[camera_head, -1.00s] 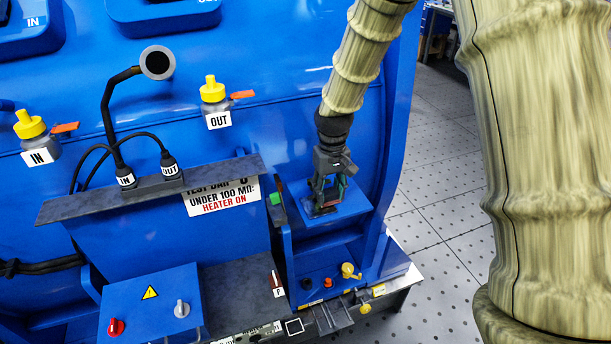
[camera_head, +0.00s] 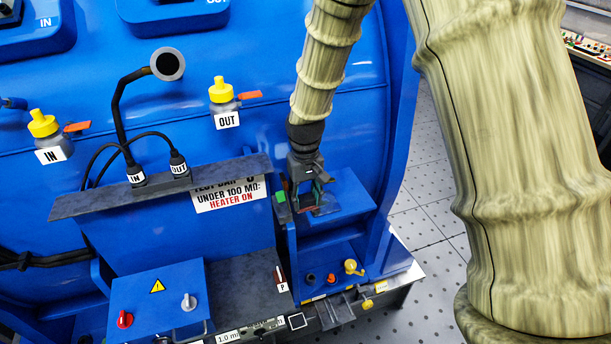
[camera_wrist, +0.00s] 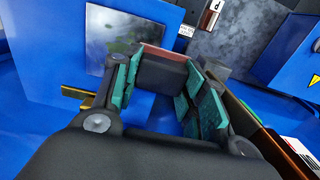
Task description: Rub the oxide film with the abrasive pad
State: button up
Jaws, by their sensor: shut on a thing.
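My gripper (camera_head: 307,196) is shut on the abrasive pad, a dark block with a reddish edge (camera_wrist: 162,72). The pad sits between the teal finger pads in the wrist view, where the gripper also shows (camera_wrist: 165,92). In the head view the gripper hangs at the left end of a blue shelf (camera_head: 350,212). A grey metal plate with a mottled, cloudy patch, seemingly the oxide film (camera_wrist: 122,42), lies on the blue surface at the upper left of the wrist view. The pad's far edge appears close to the plate's right side; I cannot tell whether they touch.
A green block (camera_head: 281,197) is close to the gripper's left. A grey ledge (camera_head: 160,188) with IN and OUT plugs lies further left. Small orange and yellow knobs (camera_head: 351,267) stand below the shelf. The shelf's right part looks clear.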

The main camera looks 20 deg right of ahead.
aim_at(306, 196)
jog(key=shift+r+p, duration=2.55)
jog(key=shift+r, duration=1.45)
jog(key=shift+d, duration=0.1)
